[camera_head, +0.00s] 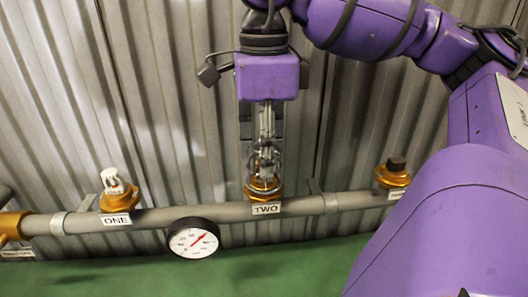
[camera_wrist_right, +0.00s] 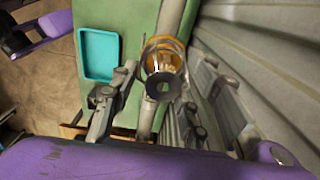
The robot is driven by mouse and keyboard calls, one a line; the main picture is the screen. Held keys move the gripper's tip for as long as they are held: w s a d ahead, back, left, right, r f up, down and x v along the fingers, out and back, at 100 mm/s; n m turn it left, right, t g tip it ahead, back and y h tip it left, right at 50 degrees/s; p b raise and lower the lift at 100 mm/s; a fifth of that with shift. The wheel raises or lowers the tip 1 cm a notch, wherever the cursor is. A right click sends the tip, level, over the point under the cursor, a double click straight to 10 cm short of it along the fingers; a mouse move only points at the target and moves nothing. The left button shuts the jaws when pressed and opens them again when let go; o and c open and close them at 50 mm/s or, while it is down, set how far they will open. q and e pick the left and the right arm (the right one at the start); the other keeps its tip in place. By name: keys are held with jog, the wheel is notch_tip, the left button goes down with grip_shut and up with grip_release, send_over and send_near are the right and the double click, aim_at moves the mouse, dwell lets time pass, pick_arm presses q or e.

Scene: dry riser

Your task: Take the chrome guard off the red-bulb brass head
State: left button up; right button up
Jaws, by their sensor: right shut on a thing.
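The brass head TWO (camera_head: 263,188) stands on the grey pipe at the middle of the head view, and its brass base also shows in the wrist view (camera_wrist_right: 163,44). My right gripper (camera_head: 265,152) points down over the head and is shut on the guard. I cannot tell whether the guard still sits around the head or is slightly lifted. No red bulb can be made out.
Head ONE (camera_head: 116,196), with a white top, stands left on the pipe (camera_head: 165,216); another brass head (camera_head: 393,175) with a dark cap stands right. A pressure gauge (camera_head: 193,238) hangs below. A corrugated wall is close behind. A teal tray (camera_wrist_right: 98,54) lies on the green surface.

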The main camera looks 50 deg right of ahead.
jog(key=shift+r, duration=1.05)
pick_arm(q)
jog(key=shift+w+r, duration=0.25)
jog(key=shift+w, duration=0.35)
pick_arm(e)
jog(key=shift+r, duration=0.1)
pick_arm(q)
jog(key=shift+s, duration=0.1)
pick_arm(e)
jog(key=shift+r, duration=0.25)
jog(key=shift+r, duration=0.75)
pick_arm(q)
jog(key=shift+s+f, duration=0.1)
jog(key=shift+s, duration=0.25)
pick_arm(e)
jog(key=shift+r, duration=0.35)
jog(key=shift+r, duration=0.9)
pick_arm(q)
jog(key=shift+w, duration=0.2)
pick_arm(e)
jog(key=shift+r, duration=0.35)
